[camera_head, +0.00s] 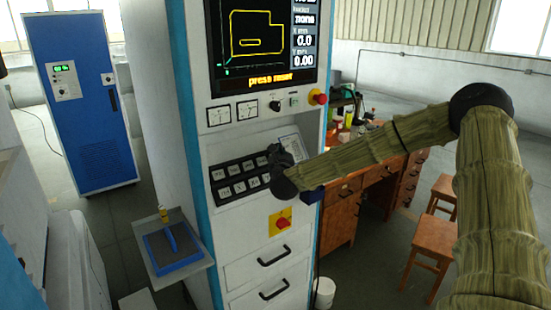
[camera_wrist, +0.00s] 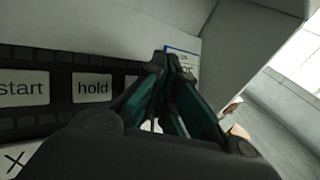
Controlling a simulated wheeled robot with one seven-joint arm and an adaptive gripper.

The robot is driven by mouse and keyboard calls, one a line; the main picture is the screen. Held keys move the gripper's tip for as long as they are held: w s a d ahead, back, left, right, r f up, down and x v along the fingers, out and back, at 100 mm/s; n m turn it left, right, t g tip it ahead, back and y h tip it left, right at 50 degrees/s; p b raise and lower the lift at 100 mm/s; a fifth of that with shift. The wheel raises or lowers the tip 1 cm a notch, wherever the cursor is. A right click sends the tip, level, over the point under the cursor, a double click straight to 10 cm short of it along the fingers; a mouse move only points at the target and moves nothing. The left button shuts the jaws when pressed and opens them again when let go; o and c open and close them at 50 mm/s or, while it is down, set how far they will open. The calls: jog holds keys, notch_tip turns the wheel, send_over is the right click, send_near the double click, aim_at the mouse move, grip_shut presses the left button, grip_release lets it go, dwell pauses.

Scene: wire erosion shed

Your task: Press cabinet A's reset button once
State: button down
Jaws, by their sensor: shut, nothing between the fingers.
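A white control cabinet (camera_head: 262,88) with blue edge strips stands in the middle of the head view. Its screen (camera_head: 262,40) reads "press reset". Below are two rows of keys on a black keypad (camera_head: 240,180); their labels are too small there. In the wrist view, a "start" key (camera_wrist: 24,88) and a "hold" key (camera_wrist: 93,88) are readable. A further key (camera_wrist: 132,84) right of "hold" is mostly covered by my gripper (camera_wrist: 172,72). My gripper is shut and empty, in front of the keypad's right end; contact cannot be told. No readable reset key or cabinet letter shows.
A red knob (camera_head: 319,97) and a red switch on a yellow plate (camera_head: 283,223) are on the cabinet front. A side shelf (camera_head: 205,262) holds a blue tray. A blue cabinet (camera_head: 85,100) stands left; a wooden desk (camera_head: 343,215) and stools (camera_head: 418,240) stand right.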

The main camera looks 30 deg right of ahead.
jog(key=shift+w+a+f+b, duration=0.1)
jog(key=shift+w+f+b, duration=0.45)
jog(key=shift+b, duration=0.85)
dwell(0.9)
jog(key=shift+r, duration=0.2)
jog(key=shift+s+r, duration=0.4)
jog(key=shift+s, duration=0.15)
dwell(0.5)
jog(key=s+r, duration=0.1)
jog(key=s, duration=0.1)
jog(key=s+r, duration=0.2)
jog(key=shift+d, duration=0.2)
dwell(0.9)
